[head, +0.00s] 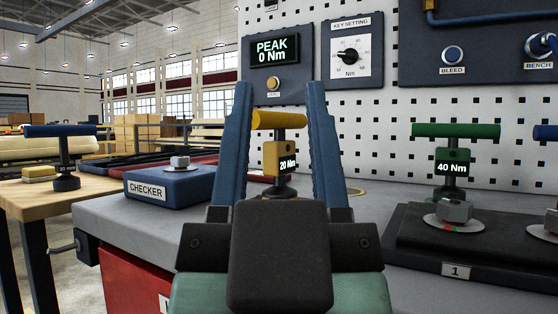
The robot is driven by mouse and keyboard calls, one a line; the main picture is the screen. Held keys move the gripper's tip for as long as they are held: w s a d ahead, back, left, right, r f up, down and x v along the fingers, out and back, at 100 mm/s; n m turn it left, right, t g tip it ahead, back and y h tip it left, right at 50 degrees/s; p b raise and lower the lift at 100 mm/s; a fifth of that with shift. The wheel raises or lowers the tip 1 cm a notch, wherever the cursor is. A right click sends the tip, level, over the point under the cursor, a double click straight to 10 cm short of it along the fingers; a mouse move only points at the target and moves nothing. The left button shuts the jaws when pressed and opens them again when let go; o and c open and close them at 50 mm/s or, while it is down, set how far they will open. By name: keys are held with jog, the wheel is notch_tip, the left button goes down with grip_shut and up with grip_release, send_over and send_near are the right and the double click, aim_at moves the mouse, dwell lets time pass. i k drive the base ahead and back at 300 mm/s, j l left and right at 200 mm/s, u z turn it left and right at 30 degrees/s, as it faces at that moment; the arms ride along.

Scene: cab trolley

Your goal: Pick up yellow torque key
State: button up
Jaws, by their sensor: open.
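The yellow torque key (279,156) stands upright on the grey trolley top, with a yellow cross handle and a "20 Nm" label. My gripper (276,88) is open, its two blue fingers rising on either side of the key in the head view. The key shows in the gap between the fingers, and the left end of its handle lies close to the left finger. I cannot tell from this one view whether the key is between the fingers in depth or beyond them. The key's foot is partly hidden behind my gripper's body.
A green 40 Nm key (455,155) stands right, behind a black block labelled 1 (430,246). A blue checker box (170,187) is left. A blue-handled key (62,155) stands on a wooden table (40,195). A pegboard (385,130) with panels rises behind.

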aim_at(279, 155)
jog(key=i+j, duration=0.15)
jog(key=j, duration=0.25)
jog(key=i+j, duration=0.2)
jog(key=j, duration=0.2)
jog(key=j+z, duration=0.35)
jog(key=j, duration=0.2)
jog(key=j+z, duration=0.3)
jog(key=j, duration=0.3)
jog(key=j+z, duration=0.35)
jog(key=j, duration=0.2)
